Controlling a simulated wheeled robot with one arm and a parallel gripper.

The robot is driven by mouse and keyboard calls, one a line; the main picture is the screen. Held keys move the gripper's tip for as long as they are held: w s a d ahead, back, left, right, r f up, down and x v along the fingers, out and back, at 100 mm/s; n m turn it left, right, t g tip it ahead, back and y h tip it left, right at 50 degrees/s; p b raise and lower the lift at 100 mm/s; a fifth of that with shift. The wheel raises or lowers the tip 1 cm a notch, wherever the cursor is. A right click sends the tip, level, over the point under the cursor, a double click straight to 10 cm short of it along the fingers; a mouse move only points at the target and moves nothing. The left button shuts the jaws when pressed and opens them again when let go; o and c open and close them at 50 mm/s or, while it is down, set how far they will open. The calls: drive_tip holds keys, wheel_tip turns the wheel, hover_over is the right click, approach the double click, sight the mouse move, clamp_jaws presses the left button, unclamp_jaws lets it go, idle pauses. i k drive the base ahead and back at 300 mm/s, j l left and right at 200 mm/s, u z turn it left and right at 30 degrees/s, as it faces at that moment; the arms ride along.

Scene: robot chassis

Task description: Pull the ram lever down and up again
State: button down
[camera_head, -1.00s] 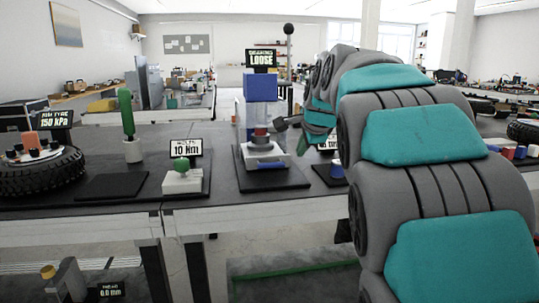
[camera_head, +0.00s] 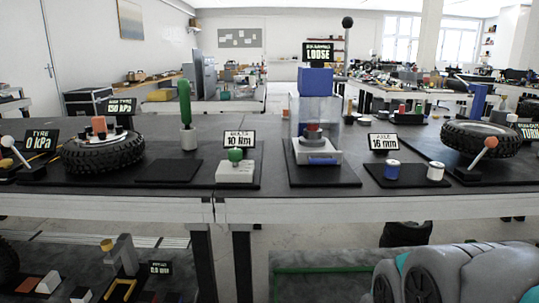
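The ram lever (camera_head: 344,55) is a thin grey rod with a dark ball knob (camera_head: 347,22) on top. It stands upright at the right side of the press (camera_head: 316,120). The press has a blue block (camera_head: 315,81) on top, clear sides, a red and dark part (camera_head: 313,133) inside, and a light base with a blue front piece. A sign reading LOOSE (camera_head: 318,52) stands above it. My grey and teal arm shows only at the bottom right, and my gripper is not in view. Nothing touches the lever.
Left of the press stand a green-knobbed block (camera_head: 236,172), a green-handled tool (camera_head: 185,105) and a tyre (camera_head: 105,152). Right of it are a blue cylinder (camera_head: 392,170), a white one (camera_head: 435,172), an orange-knobbed lever (camera_head: 480,158) and another tyre (camera_head: 480,138). The table front (camera_head: 270,210) is clear.

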sight(348, 22)
drive_tip(key=l+u, duration=0.15)
drive_tip(key=u, duration=0.45)
drive_tip(key=l+u, duration=0.3)
drive_tip(key=l, duration=0.4)
drive_tip(key=l+u, duration=0.3)
drive_tip(key=l, duration=0.45)
drive_tip(key=k+l+u, duration=0.1)
drive_tip(key=l+u, duration=0.2)
drive_tip(key=l, duration=0.4)
drive_tip(key=k+l, duration=0.1)
drive_tip(key=l, duration=0.8)
drive_tip(key=k+l, duration=0.15)
drive_tip(key=l, duration=0.3)
